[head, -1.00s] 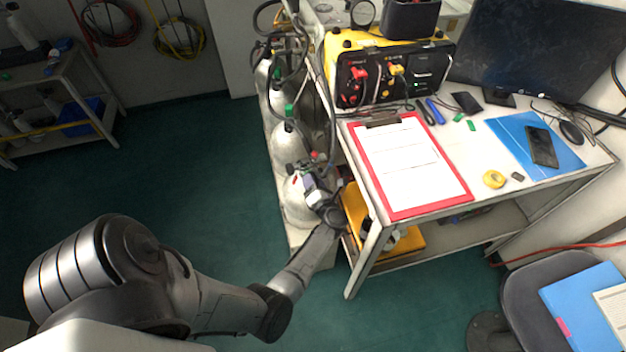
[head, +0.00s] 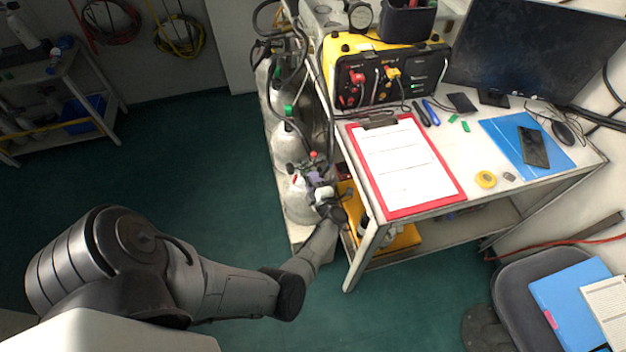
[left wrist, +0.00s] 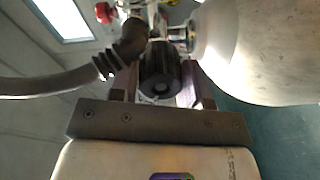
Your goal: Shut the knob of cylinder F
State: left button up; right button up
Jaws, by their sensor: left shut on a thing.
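The nearest grey cylinder (head: 298,208) stands at the front end of a row beside the bench; I cannot read a letter on it. My left gripper (head: 318,188) is at its valve, small and partly hidden among the fittings in the head view. In the left wrist view a dark ribbed knob (left wrist: 160,84) sits between the two fingers of my left gripper (left wrist: 162,88), which is shut on it. The cylinder's pale body (left wrist: 265,45) fills the right of that view. My right gripper is not in view.
A black hose (left wrist: 50,84) leaves the valve to the left, and a red knob (left wrist: 105,12) sits beyond it. More cylinders (head: 287,145) with hoses stand behind. The bench with a red clipboard (head: 440,207) is close on the right. Open green floor (head: 190,170) lies left.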

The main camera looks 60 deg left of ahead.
pick_arm(q)
jog(key=m+p, duration=0.1)
jog(key=m, duration=0.2)
jog(key=shift+m, duration=0.3)
jog(key=m, duration=0.4)
jog(key=shift+m+p, duration=0.3)
jog(key=shift+p, duration=0.05)
jog(key=m, duration=0.3)
jog(key=shift+f, duration=0.1)
jog(key=m+p, duration=0.1)
jog(key=m, duration=0.7)
jog(key=shift+s+m+y, duration=0.15)
jog(key=shift+m+y, duration=0.15)
jog(key=m, duration=0.3)
jog(key=shift+m+p, duration=0.3)
jog(key=shift+m, duration=0.1)
jog(key=m, duration=0.4)
jog(key=shift+m+p, duration=0.3)
jog(key=shift+m, duration=1.6)
jog(key=shift+s, duration=0.1)
